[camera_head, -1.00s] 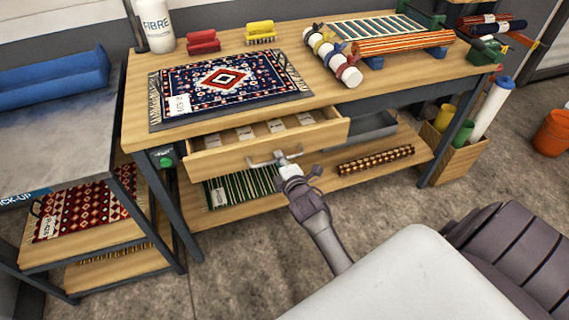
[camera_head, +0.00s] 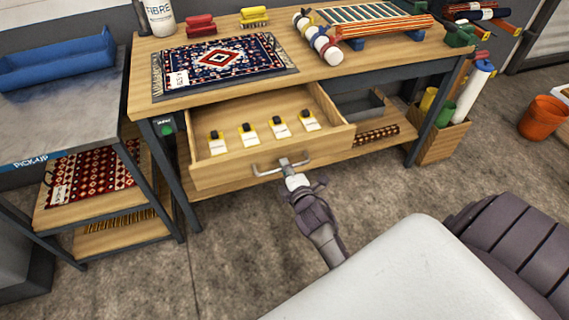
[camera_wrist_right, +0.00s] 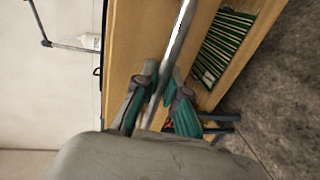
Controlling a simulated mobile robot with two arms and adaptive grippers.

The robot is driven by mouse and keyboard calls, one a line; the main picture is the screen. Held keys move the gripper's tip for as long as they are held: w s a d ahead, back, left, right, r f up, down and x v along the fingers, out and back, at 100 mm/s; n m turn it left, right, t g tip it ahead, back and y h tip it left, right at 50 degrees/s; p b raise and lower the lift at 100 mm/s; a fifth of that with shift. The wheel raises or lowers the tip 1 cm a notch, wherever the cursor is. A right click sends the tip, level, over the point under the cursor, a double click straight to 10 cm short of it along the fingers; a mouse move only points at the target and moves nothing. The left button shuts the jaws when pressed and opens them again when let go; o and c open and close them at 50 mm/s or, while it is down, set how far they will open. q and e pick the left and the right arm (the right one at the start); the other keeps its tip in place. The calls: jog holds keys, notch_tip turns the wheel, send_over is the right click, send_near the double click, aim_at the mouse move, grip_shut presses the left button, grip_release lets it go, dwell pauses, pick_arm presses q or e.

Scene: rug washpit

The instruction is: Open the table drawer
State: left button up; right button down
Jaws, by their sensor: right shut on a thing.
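The table drawer (camera_head: 275,152) is wooden and stands pulled well out from under the worktable (camera_head: 310,77). Inside it lie several small tagged items with black and yellow tops. Its metal bar handle (camera_head: 262,172) is on the front face. My right gripper (camera_head: 287,166) is shut on the handle near its middle. In the right wrist view, the fingers (camera_wrist_right: 155,92) close around the metal bar, with the wooden drawer front beside them. My left gripper is not in view.
A patterned rug (camera_head: 225,62) lies on the tabletop, with a bottle and brushes behind it. A side table (camera_head: 60,95) with a blue tray stands at left. A wooden box of rolls (camera_head: 440,138) and an orange bucket (camera_head: 543,118) stand at right. Floor in front is clear.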

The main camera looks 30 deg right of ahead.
dwell(0.3)
jog(key=c, duration=1.2)
grip_release()
jog(key=v, duration=1.2)
